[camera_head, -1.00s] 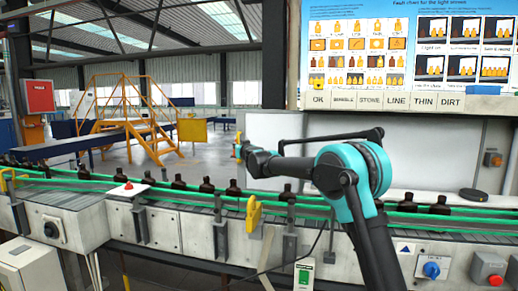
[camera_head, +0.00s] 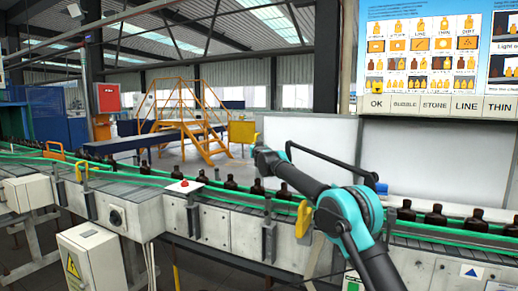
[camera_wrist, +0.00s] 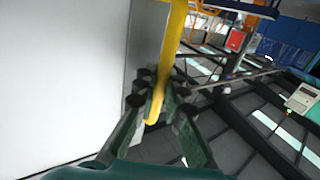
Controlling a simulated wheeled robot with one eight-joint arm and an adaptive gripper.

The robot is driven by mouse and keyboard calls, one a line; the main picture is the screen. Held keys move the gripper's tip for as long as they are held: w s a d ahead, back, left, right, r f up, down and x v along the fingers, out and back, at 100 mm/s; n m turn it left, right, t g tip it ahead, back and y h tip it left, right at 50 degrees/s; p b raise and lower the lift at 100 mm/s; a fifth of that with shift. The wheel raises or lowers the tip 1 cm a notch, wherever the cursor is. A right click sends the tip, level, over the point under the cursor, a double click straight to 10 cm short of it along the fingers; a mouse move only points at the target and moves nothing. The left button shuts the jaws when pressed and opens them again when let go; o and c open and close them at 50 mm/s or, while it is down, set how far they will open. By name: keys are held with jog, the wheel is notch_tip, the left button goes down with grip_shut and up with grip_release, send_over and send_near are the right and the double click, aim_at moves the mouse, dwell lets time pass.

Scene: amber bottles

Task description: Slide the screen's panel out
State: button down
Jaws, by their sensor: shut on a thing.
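The screen's white panel (camera_head: 310,135) stands upright behind the conveyor and extends left past the signboard. A second white section (camera_head: 440,150) is to its right. In the wrist view the panel (camera_wrist: 60,70) fills the left side, with a grey edge strip (camera_wrist: 147,45) and a yellow handle (camera_wrist: 172,45) along that edge. My gripper (camera_wrist: 157,92) is shut on the yellow handle. In the head view my gripper (camera_head: 259,150) is at the panel's left edge; its fingers and the handle are too small to tell clearly.
The conveyor (camera_head: 225,205) with green rails and several amber bottles (camera_head: 284,191) runs below my arm. A yellow lever (camera_head: 303,218) stands up at its front. A signboard (camera_head: 440,50) hangs at the upper right. Yellow stairs (camera_head: 195,125) stand farther back, left of the panel.

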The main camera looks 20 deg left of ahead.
jog(key=c, duration=1.9)
grip_release()
jog(key=shift+o, duration=0.2)
jog(key=shift+s, duration=0.1)
jog(key=v, duration=1.1)
jog(key=shift+s+d, duration=0.2)
jog(key=shift+s, duration=0.15)
